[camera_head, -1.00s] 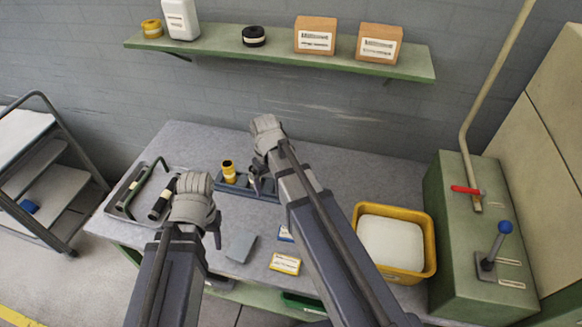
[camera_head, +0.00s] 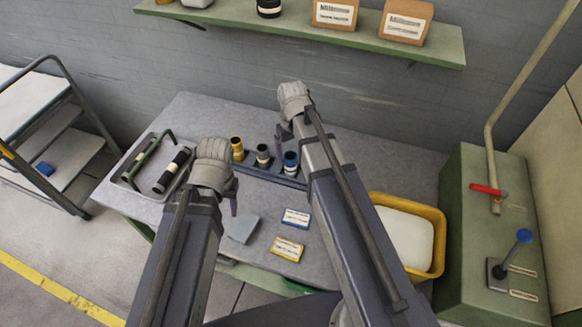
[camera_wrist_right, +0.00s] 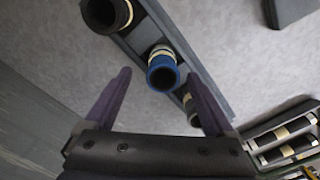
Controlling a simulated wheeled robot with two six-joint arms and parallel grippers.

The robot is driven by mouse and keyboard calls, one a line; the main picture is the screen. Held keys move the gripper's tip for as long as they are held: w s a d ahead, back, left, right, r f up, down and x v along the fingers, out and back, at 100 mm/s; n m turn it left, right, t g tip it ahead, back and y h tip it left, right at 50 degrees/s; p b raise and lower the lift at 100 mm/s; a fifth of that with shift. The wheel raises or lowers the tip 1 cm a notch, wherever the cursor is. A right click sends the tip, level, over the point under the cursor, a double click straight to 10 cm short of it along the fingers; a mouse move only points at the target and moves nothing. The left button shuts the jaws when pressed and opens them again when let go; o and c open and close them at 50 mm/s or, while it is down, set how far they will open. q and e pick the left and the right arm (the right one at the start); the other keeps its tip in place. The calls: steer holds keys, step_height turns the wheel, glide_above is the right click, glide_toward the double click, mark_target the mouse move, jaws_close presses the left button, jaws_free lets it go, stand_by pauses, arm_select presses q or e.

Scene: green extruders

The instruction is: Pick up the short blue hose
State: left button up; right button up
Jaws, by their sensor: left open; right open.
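A short yellow hose (camera_head: 237,149) and a short grey-black hose (camera_head: 263,156) stand in the same rack. My right gripper (camera_head: 284,132) is open and empty above the rack; in the right wrist view its fingers appear either side of the blue hose, without clear contact. My left gripper (camera_head: 234,200) is open and empty over the table, left of and in front of the rack.
A tray (camera_head: 128,182) with longer hoses lies on the left. A blue-labelled box (camera_head: 296,217), a yellow-labelled box (camera_head: 287,249) and a grey flat piece (camera_head: 243,229) lie in front. A yellow bin (camera_head: 437,240) stands right. A shelf (camera_head: 300,28) hangs behind.

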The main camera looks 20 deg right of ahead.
mark_target(291, 163)
steer(key=shift+f, duration=0.1)
arm_select(q)
step_height(291, 163, down, 5)
steer(key=b, duration=0.5)
steer(key=shift+f, duration=0.2)
arm_select(e)
steer(key=f, duration=0.5)
steer(key=shift+a+f, duration=0.15)
steer(key=shift+a, duration=0.05)
arm_select(q)
steer(key=shift+r, duration=0.1)
arm_select(e)
steer(key=shift+c, duration=0.3)
jaws_close()
